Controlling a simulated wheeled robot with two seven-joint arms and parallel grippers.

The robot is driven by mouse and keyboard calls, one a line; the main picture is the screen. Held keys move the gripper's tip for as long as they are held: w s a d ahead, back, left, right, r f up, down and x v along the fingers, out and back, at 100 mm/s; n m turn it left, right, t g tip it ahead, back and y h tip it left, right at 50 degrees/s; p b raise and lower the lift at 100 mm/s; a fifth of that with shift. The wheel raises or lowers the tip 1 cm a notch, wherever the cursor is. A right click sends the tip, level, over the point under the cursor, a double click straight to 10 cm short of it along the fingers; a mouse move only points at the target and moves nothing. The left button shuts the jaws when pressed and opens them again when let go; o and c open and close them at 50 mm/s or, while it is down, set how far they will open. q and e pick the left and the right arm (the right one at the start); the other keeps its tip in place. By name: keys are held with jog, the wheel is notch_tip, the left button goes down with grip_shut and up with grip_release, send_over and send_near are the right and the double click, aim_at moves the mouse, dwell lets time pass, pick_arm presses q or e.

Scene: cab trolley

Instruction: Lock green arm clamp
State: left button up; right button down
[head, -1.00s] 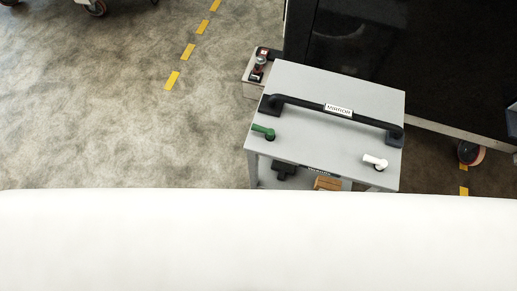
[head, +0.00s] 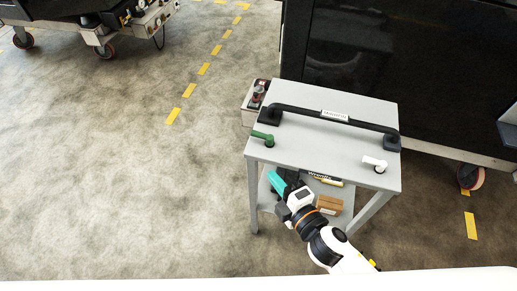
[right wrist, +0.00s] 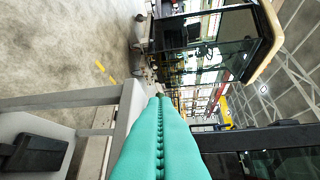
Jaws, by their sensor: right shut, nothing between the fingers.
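The green arm clamp (head: 262,137) is a small lever at the left front of the grey trolley top (head: 325,150); its arm points left. A white clamp lever (head: 374,163) sits at the right front. My right gripper (head: 273,181) has teal fingers that are shut and empty. In the head view it appears just below the trolley's front edge, near the left side, below the green clamp and apart from it. The shut teal fingers fill the lower middle of the right wrist view (right wrist: 160,105). My left gripper is not in view.
A black handle bar (head: 330,116) spans the trolley top. A brown box (head: 329,204) sits on the lower shelf. A small box with red parts (head: 256,95) is behind the trolley's left corner. A large dark machine (head: 400,80) stands behind. Floor at left is clear.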

jog(key=shift+w, duration=0.15)
jog(key=p, duration=0.1)
send_over(259, 152)
jog(key=s, duration=0.4)
jog(key=shift+a+f, duration=0.45)
jog(key=shift+f, duration=0.2)
jog(key=w, duration=0.3)
jog(key=shift+w+d+f+p, duration=0.1)
jog(key=shift+d+f+p, duration=0.25)
jog(key=shift+f+p, duration=0.05)
jog(key=shift+w+d+f, duration=0.1)
jog(key=shift+w+d, duration=0.05)
jog(key=shift+w, duration=0.2)
